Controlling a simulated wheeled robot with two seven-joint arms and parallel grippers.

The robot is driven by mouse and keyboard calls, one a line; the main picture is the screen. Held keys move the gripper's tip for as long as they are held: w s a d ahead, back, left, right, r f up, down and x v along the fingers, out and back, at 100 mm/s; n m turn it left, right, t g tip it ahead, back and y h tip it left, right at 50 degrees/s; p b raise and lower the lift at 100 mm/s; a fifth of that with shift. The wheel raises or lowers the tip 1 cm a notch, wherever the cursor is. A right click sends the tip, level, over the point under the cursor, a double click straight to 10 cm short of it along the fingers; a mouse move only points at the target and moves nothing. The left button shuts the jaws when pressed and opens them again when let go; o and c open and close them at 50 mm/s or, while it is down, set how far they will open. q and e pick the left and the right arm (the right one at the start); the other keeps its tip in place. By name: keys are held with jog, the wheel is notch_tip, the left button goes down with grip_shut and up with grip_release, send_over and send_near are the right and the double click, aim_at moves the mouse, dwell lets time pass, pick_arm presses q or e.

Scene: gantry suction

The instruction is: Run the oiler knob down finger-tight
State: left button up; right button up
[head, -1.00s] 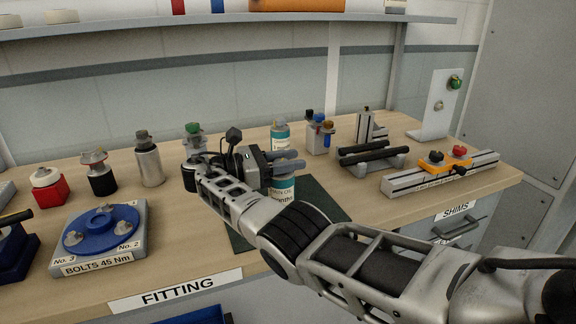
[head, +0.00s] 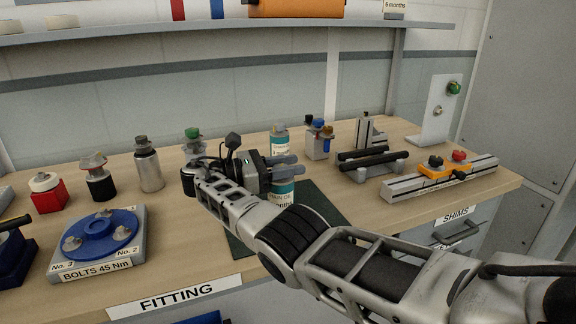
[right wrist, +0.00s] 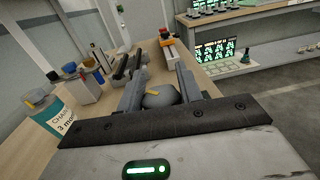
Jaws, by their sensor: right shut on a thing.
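My right gripper (head: 287,168) is over a teal oiler bottle (head: 283,192) with a chain oil label, on a dark green mat (head: 322,207). In the right wrist view the right gripper (right wrist: 158,88) is shut on a grey rounded knob (right wrist: 160,98), which sits between its two fingers. The fingers hide the knob in the head view, so I cannot tell how far down it sits. A second teal bottle (head: 280,141) stands just behind; a teal bottle with a yellow tip (right wrist: 62,112) shows at the left of the right wrist view. My left gripper is out of view.
Several small bottles, including a metal one (head: 148,165), stand left of my right wrist. A blue flange (head: 100,232) is at the front left. A block with coloured knobs (head: 318,142), black rollers (head: 372,158) and a rail (head: 440,178) stand to the right.

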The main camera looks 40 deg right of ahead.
dwell(0.5)
jog(key=o, duration=1)
